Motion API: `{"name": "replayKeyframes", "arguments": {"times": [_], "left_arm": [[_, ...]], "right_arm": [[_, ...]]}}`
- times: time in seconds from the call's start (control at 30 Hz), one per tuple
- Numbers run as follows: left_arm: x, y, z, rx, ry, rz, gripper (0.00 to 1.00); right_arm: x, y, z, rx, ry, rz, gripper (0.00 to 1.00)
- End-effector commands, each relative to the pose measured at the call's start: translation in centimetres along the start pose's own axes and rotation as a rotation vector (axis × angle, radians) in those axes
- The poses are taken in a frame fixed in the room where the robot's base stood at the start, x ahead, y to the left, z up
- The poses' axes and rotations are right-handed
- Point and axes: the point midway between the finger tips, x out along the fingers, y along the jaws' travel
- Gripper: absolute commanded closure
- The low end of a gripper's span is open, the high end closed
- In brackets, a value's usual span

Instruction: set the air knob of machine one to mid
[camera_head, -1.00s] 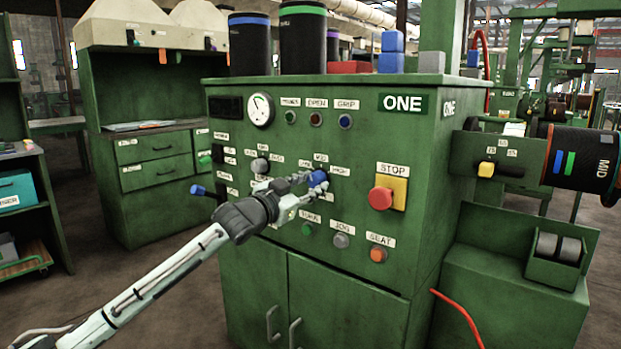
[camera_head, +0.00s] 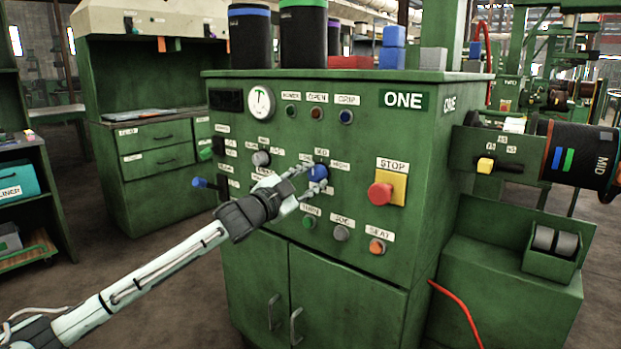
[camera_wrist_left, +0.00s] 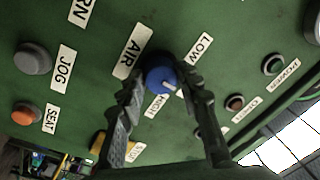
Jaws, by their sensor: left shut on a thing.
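Machine one (camera_head: 362,120) is a green cabinet with a labelled front panel. Its blue air knob (camera_head: 318,172) sits below a MID label (camera_head: 321,154), with a HIGH label (camera_head: 340,165) to its right. My left gripper (camera_head: 314,178) is shut on the knob, fingers either side of it. In the left wrist view the blue knob (camera_wrist_left: 160,78) shows between the fingers, beside the AIR label (camera_wrist_left: 133,50). Its white pointer mark points between the LOW label (camera_wrist_left: 198,49) and the HIGH label (camera_wrist_left: 157,105), where a finger hides the panel. My right gripper is out of view.
A red stop button (camera_head: 381,194) on a yellow plate is right of the knob. A grey knob (camera_head: 261,158) is to its left, and several small buttons lie below. A round gauge (camera_head: 261,103) is at upper left. A blue-tipped lever (camera_head: 199,182) sticks out at left.

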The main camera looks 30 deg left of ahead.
Motion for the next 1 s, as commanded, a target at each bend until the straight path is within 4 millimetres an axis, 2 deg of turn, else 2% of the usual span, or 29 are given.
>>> {"name": "replayKeyframes", "arguments": {"times": [0.2,0.23,0.4,0.77,1.0], "left_arm": [[0.0,0.1,0.0,-0.001,0.0,0.002,0.95],[0.0,0.1,0.0,-0.001,0.0,0.002,0.64],[0.0,0.1,0.0,-0.002,0.0,0.001,0.45],[-0.4,0.1,0.1,-0.002,-0.001,0.002,0.45],[-3.5,0.2,0.2,-0.001,-0.003,0.004,0.45]], "right_arm": [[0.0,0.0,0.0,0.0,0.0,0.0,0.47],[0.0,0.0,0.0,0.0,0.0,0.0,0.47],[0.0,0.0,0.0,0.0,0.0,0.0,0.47],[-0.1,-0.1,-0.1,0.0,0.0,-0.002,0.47],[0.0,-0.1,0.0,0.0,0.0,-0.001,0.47]]}}
